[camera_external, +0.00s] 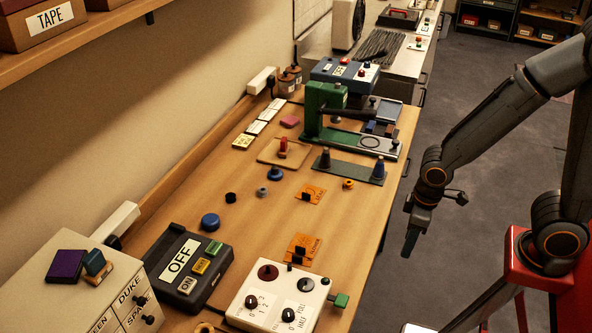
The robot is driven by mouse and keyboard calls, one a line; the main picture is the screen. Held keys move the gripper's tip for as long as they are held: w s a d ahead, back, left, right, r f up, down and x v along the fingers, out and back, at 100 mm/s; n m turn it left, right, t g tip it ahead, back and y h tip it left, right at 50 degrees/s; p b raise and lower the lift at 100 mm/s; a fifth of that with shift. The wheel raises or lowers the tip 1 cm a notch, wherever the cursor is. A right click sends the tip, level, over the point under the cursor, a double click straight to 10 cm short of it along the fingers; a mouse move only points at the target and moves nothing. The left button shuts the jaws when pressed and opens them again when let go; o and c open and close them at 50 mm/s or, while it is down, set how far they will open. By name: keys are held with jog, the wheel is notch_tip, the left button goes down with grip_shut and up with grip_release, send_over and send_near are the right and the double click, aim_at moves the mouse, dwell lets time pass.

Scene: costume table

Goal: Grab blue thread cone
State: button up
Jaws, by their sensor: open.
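A blue thread cone (378,168) stands upright at the right end of a dark green rack (350,172), near the table's right edge. A dark cone (325,158) stands at the rack's left end. My gripper (432,222) is open and empty. It hangs over the floor, off the right side of the table, to the lower right of the blue cone in the picture and clearly apart from it.
A green press (325,122) stands just behind the rack. An orange ring (348,184) and an orange plate (310,194) lie in front of it. A blue knob (275,174) and a blue disc (210,221) are further left.

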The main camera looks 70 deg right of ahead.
jog(key=shift+o, duration=0.9)
